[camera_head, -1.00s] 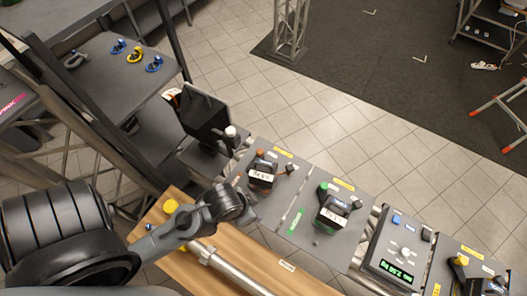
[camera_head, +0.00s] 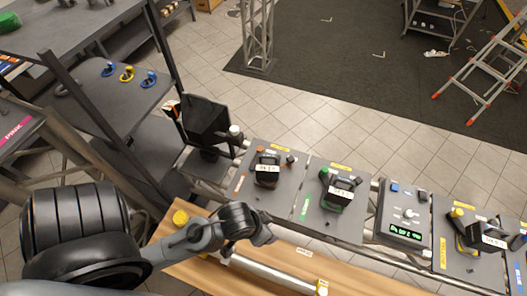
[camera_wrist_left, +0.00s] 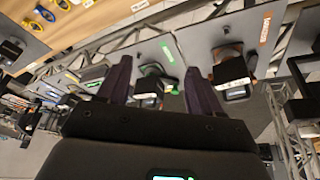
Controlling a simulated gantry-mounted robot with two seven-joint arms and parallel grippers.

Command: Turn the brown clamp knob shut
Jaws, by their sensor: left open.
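The brown clamp knob (camera_head: 260,149) stands at the upper left of a black clamp (camera_head: 267,171) with a white label, on a grey panel marked with an orange strip. In the left wrist view this black clamp (camera_wrist_left: 230,66) lies right of my fingers, by the orange label. My left gripper (camera_head: 268,237) is over the wooden board, in front of that panel and apart from the knob. In the left wrist view its two dark fingers (camera_wrist_left: 160,95) are spread with nothing held; a green-marked clamp lies beyond them. My right gripper is not in view.
Right of the brown-knob panel stand a green-knob clamp (camera_head: 338,192), a control box with a green display (camera_head: 405,233) and a yellow-knob clamp (camera_head: 476,237). A black bin (camera_head: 206,120) is at the left. A metal tube (camera_head: 270,274) lies along the wooden board (camera_head: 345,280).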

